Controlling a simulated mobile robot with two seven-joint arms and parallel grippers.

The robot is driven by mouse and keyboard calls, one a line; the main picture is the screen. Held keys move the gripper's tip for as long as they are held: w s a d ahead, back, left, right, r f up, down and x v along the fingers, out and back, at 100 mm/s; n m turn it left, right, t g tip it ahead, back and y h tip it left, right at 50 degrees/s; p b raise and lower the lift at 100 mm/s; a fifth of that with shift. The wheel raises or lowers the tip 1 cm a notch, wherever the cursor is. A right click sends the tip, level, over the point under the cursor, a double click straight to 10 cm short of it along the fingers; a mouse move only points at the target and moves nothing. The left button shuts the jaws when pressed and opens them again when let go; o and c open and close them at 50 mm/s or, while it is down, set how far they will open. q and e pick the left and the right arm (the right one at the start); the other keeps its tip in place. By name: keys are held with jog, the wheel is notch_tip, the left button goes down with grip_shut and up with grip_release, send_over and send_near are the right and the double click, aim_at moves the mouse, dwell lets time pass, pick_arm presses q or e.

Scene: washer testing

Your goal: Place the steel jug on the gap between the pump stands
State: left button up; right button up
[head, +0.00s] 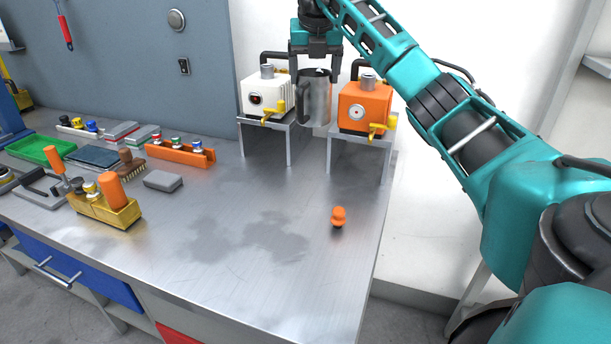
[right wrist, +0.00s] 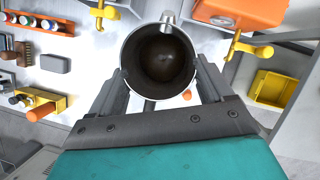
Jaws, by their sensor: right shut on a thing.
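The steel jug (head: 316,100) hangs upright in the head view between the two pump stands, its dark handle on its left side. In the right wrist view I look down into the open mouth of the jug (right wrist: 159,62). My right gripper (head: 316,66) is shut on the jug near its rim. The left stand (head: 289,145) bears a white pump (head: 263,96); the right stand (head: 359,150) bears an orange pump (head: 364,106). The jug appears raised above the bench top, around the height of the pumps. My left gripper is not in view.
The bench (head: 270,260) has wide bare room in front. A small orange-capped item (head: 338,217) lies before the right stand. A yellow tool caddy (head: 107,210), an orange rack (head: 180,153), a grey block (head: 162,181) and a green tray (head: 41,149) sit left.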

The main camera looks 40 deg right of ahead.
jog(key=shift+w+f, duration=0.1)
jog(key=shift+f, duration=0.15)
notch_tip(320, 180, down, 19)
jog(key=b, duration=0.1)
jog(key=shift+f+b, duration=0.2)
jog(key=shift+b, duration=0.15)
jog(key=shift+f, duration=0.1)
jog(key=o, duration=1.3)
jog(key=shift+o, duration=0.2)
